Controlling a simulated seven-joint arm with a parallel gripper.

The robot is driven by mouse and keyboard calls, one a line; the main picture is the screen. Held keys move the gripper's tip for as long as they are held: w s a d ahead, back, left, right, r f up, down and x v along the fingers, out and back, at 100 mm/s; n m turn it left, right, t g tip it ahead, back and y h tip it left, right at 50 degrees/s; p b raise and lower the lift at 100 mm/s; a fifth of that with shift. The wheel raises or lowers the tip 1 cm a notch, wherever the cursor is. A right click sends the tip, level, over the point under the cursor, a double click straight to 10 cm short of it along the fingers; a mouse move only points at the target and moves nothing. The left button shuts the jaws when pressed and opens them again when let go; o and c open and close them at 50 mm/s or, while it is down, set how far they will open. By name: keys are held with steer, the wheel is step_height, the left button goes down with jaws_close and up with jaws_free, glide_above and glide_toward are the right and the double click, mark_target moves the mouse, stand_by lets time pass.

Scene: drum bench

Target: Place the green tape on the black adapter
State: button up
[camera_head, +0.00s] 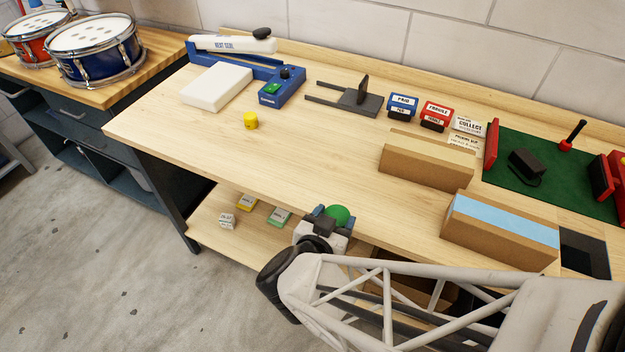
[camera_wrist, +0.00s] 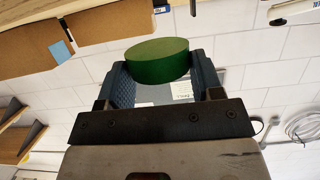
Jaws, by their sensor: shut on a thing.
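The green tape (camera_head: 338,214) is a round roll held at the end of my gripper (camera_head: 331,218), near the bench's front edge. In the wrist view the green tape (camera_wrist: 157,61) sits between the two fingertips of my gripper (camera_wrist: 160,75), which are shut on it. The black adapter (camera_head: 526,163) lies on a green mat (camera_head: 560,190) at the right of the bench, well to the right of and behind my gripper. A short cable shows at its lower side. I cannot identify the adapter in the wrist view.
Two cardboard boxes, one plain (camera_head: 427,162) and one with a blue top (camera_head: 500,228), stand between my gripper and the mat. Red blocks (camera_head: 491,145) edge the mat, and a black-handled tool (camera_head: 572,135) stands upright behind the adapter.

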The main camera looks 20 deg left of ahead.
stand_by(0.3)
glide_above(310, 185)
steer(key=s, duration=0.1)
steer(key=shift+d+f, duration=0.4)
steer(key=shift+f, duration=0.2)
steer(key=shift+w+a+f, duration=0.1)
steer(key=shift+w+a, duration=0.15)
steer(key=shift+w, duration=0.05)
steer(key=shift+w+a+f, duration=0.15)
steer(key=shift+a+f, duration=0.05)
steer(key=shift+f, duration=1.3)
steer(key=shift+f, duration=0.25)
steer(key=o, duration=0.9)
